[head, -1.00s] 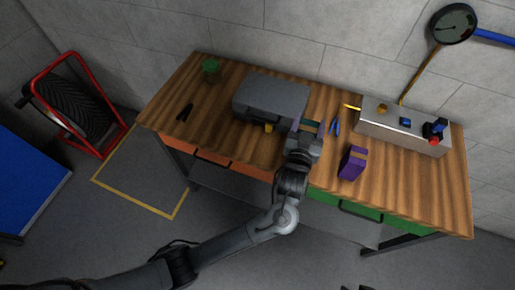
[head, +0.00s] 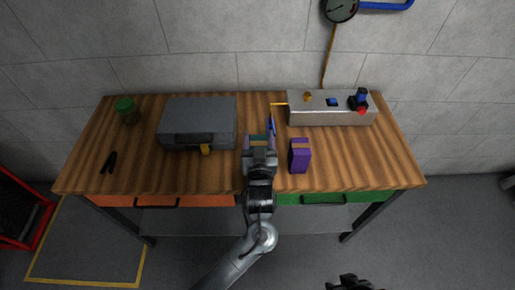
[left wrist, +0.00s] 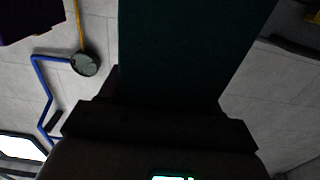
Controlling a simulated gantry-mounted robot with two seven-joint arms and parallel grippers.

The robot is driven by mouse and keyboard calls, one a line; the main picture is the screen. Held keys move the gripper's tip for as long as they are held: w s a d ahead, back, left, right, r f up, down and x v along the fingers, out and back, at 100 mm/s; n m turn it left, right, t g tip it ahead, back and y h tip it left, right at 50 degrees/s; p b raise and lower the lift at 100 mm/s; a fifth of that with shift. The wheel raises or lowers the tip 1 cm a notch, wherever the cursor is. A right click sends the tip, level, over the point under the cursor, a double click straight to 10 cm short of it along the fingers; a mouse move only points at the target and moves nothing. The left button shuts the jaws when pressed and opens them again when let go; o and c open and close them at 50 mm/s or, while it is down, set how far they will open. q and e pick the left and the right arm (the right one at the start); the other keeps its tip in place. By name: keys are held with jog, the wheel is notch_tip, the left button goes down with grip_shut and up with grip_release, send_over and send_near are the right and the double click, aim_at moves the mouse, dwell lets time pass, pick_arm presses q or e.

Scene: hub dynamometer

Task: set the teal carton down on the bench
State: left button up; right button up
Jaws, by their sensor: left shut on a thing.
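The teal carton (head: 258,139) shows as a small strip just beyond my left gripper (head: 259,148) in the head view, over the middle of the bench (head: 210,178). My left gripper is shut on the carton and hides most of it. In the left wrist view the carton (left wrist: 190,50) is a large dark teal block in front of the dark fingers (left wrist: 160,120). I cannot tell whether its underside touches the bench. A dark part at the bottom edge of the head view may be my right gripper; its jaws cannot be made out.
A purple carton (head: 300,157) stands close to the right of my left gripper. A grey case (head: 199,118) lies to the left, blue-handled pliers (head: 271,125) behind, and a metal control box (head: 330,115) at back right. A green-lidded jar (head: 126,110) stands far left. The bench's right front is clear.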

pick_arm(q)
jog(key=shift+f+b, duration=0.35)
jog(key=shift+f, duration=1.45)
jog(key=shift+f, duration=0.15)
jog(key=o, duration=1.5)
